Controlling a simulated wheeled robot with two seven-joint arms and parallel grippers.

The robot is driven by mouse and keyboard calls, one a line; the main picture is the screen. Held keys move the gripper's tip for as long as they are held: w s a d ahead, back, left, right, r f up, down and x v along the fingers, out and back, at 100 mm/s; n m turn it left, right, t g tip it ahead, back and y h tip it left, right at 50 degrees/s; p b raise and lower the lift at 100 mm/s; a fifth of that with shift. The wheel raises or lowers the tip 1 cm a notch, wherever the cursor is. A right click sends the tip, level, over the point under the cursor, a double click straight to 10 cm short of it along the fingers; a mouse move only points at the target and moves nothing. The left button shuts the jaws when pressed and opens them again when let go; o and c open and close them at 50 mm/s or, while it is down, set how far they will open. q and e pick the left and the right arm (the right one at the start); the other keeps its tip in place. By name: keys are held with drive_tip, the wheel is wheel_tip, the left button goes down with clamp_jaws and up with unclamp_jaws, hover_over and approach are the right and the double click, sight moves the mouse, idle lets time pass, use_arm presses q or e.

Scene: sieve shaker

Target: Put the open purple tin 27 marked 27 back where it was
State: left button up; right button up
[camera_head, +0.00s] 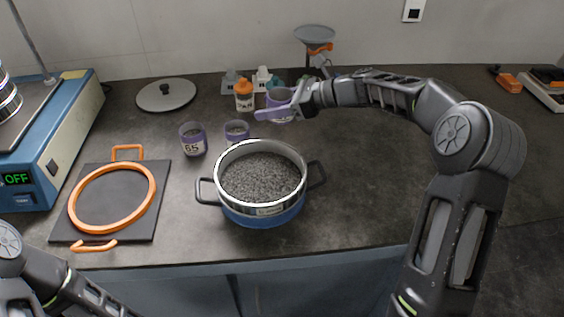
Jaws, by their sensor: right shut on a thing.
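My right gripper (287,107) reaches in from the right and is shut on a purple tin (278,96) near the back of the bench. The gripper partly covers this tin, and its number cannot be read. I cannot tell whether its base touches the bench. A purple tin marked 65 (193,143) stands open to the left, and another purple tin (236,130) stands open just behind the pot; its number is too small to read. My left arm shows at the lower left, but its gripper is out of view.
A blue pot with a steel sieve full of grey grains (263,210) stands front centre. An orange-capped bottle (243,100) is beside the held tin. A grey lid (166,96), an orange ring on a dark board (150,222) and a blue machine (70,125) are left. The bench right of the pot is clear.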

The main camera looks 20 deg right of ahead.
drive_tip(key=shift+w+d+r, duration=0.1)
drive_tip(key=shift+w+d, duration=0.1)
drive_tip(key=shift+d, duration=0.05)
drive_tip(key=shift+f+b, duration=0.4)
drive_tip(key=shift+f, duration=2.8)
drive_tip(key=shift+f, duration=1.85)
drive_tip(key=shift+f, duration=0.15)
drive_tip(key=o, duration=1.5)
drive_tip(key=shift+c, duration=0.2)
